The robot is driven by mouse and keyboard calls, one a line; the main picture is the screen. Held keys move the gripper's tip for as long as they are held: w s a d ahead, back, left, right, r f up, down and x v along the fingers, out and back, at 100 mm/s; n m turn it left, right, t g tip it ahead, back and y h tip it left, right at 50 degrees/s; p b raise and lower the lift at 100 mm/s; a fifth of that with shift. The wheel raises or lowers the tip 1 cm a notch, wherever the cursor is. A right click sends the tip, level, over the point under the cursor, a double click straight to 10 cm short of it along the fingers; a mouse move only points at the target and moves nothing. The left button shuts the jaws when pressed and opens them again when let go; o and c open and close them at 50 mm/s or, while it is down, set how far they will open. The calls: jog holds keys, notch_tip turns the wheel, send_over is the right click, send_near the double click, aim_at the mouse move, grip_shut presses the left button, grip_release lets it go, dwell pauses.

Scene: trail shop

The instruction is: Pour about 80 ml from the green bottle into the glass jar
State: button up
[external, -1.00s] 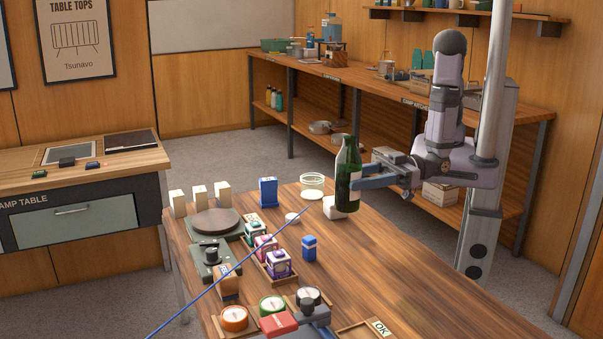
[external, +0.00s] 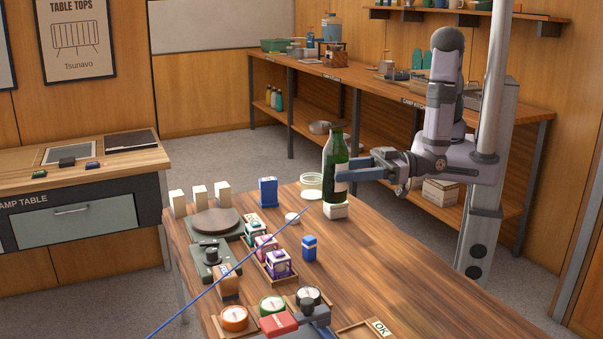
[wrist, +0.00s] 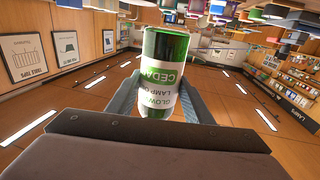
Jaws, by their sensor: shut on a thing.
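The green bottle (external: 335,160) is held above the wooden table, close to upright, with its neck up. My gripper (external: 347,173) is shut on its middle from the right side. In the wrist view the bottle (wrist: 165,75) fills the space between my fingers, and its white label reads upside down. No liquid stream is visible. I cannot tell the level in the jar.
A small white round item (external: 292,218) lies in front of the jar. A blue box (external: 268,191) stands to the left and a smaller blue container (external: 309,247) nearer. The table's right side is clear.

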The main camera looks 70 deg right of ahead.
jog(key=w+d+f+m+t+h+p, duration=0.3)
jog(key=w+d+m+h+p, duration=0.1)
jog(key=w+d+m+h, duration=0.3)
jog(key=shift+w+d+f+h, duration=0.3)
jog(key=shift+w+d+h, duration=0.8)
jog(key=shift+h, duration=0.7)
jog(key=shift+w+a+r+m+p, duration=0.15)
jog(key=shift+a+m+p, duration=0.15)
jog(key=shift+m, duration=0.3)
